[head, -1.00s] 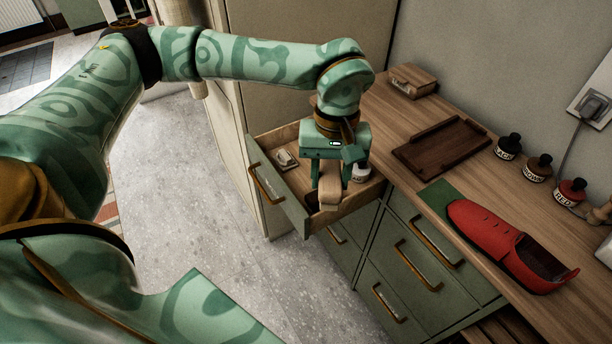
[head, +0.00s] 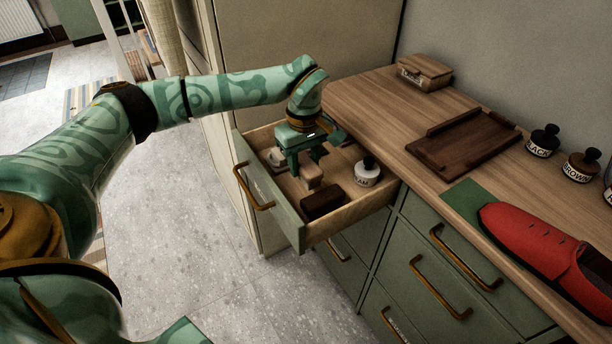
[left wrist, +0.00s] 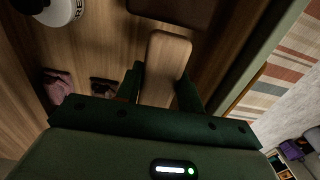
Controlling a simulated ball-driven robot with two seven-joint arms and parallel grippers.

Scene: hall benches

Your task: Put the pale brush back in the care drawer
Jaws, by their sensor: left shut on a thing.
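The pale brush (head: 311,175), a light wooden block, is between the fingers of my left gripper (head: 304,163), which is shut on it. It also shows in the left wrist view (left wrist: 165,60), with a green finger on each side. Gripper and brush are inside the outline of the open care drawer (head: 281,206), low over its wooden floor. I cannot tell whether the brush touches the floor. Any bristles on its underside are hidden. My right gripper is not in view.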

